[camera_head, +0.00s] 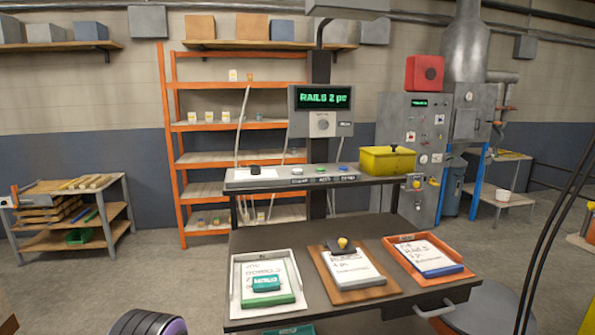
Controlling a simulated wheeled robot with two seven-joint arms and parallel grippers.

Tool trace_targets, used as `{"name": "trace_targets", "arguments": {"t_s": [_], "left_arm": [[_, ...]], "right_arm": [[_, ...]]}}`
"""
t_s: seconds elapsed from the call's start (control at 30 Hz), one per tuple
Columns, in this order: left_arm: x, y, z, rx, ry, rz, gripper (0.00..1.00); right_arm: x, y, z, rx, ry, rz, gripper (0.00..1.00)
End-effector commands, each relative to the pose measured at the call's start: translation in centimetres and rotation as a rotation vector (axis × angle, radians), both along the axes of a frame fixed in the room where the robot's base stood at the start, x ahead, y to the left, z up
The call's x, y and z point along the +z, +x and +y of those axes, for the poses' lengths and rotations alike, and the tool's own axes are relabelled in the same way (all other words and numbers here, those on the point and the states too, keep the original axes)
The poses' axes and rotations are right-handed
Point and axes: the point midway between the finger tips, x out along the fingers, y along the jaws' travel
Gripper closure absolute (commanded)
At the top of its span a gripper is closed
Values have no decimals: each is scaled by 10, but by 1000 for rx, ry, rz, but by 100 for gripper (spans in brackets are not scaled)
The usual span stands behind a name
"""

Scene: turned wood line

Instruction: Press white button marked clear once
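A white button (297,171) sits on the light control strip (270,181) along the upper shelf of the workstation. It is the left one of three coloured buttons, with a green button (323,169) and a blue button (343,168) to its right. Small dark labels lie in front of the buttons, but their words are too small to read surely. A black knob-like part (255,170) is farther left on the strip. Above, a display (324,97) shows "RAILS 2 pc" in green. Neither gripper is in view, and nothing covers the white button.
A yellow box (387,159) stands right of the buttons. On the lower table, a white tray (239,296), a brown board (332,288) and an orange tray (445,280) carry handwritten sheets. A stool (484,310) is at front right. The air before the button strip is clear.

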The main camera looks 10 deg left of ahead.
Motion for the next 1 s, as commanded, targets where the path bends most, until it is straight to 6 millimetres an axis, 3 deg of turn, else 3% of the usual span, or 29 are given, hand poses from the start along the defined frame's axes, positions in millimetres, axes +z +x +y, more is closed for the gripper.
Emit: {"name": "trace_targets", "arguments": {"t_s": [0.03, 0.27, 1.0], "left_arm": [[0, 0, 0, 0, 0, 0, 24], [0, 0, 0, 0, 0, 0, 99], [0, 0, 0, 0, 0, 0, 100]], "right_arm": [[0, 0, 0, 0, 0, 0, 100], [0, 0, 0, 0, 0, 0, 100], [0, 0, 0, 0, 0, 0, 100]]}}
